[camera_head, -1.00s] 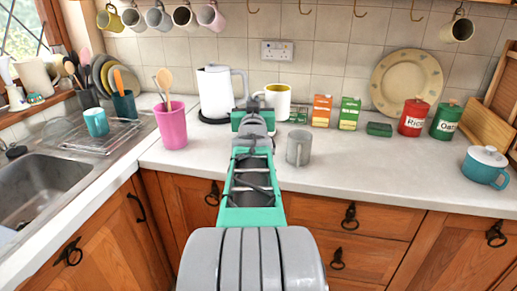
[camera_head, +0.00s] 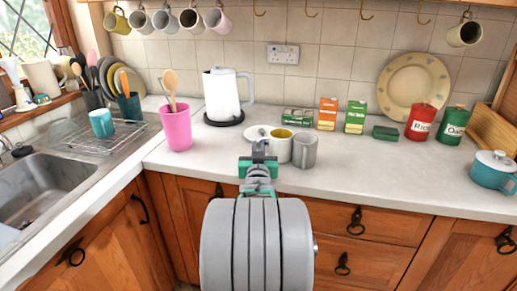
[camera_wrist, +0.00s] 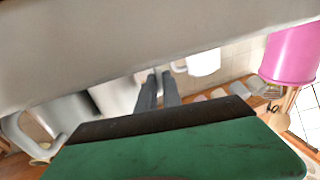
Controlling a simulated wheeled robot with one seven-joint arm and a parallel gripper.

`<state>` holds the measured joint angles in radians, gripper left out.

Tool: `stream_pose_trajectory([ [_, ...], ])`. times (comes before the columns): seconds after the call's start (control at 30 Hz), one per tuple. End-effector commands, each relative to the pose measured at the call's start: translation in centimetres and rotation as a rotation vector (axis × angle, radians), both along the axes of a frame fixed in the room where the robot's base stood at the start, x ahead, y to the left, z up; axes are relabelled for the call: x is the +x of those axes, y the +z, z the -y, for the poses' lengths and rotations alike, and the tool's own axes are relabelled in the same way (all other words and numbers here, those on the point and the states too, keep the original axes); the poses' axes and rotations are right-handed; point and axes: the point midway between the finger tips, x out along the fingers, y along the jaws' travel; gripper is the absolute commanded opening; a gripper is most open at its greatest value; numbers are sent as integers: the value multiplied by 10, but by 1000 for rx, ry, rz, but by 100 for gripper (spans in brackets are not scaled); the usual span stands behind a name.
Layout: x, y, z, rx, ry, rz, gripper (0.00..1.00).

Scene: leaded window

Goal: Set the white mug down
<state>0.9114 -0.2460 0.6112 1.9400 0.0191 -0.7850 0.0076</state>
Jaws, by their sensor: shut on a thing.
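The white mug (camera_head: 279,149) has a yellow inside and stands upright near the counter's front edge in the head view. My gripper (camera_head: 259,153) is at its left side and is shut on it. The hold is on the side where its handle was seen, but the arm hides the handle now. I cannot tell whether the mug's base touches the counter (camera_head: 400,172). A grey mug (camera_head: 305,151) stands just to its right, very close or touching. In the wrist view, the gripper's fingers (camera_wrist: 158,92) are partly visible and the hold is unclear.
A small white saucer-like dish (camera_head: 256,132) lies behind the gripper. The white kettle (camera_head: 222,95) and pink utensil pot (camera_head: 175,130) are to the left. Boxes (camera_head: 327,114) and a green block (camera_head: 385,133) stand behind. The counter right of the grey mug is clear.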

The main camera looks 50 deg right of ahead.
Motion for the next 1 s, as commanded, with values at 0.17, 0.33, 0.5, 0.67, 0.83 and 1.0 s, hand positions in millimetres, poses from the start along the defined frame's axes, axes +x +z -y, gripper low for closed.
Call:
stream_pose_trajectory([
  [0.17,0,-1,0,0,0,0,20],
  [0.33,0,-1,0,0,0,0,31],
  [0.5,0,-1,0,0,0,0,31],
  [0.67,-4,2,-5,-1,0,1,31],
  [0.83,-27,1,-37,-2,1,1,31],
  [1.0,-54,-1,-72,-2,1,2,31],
])
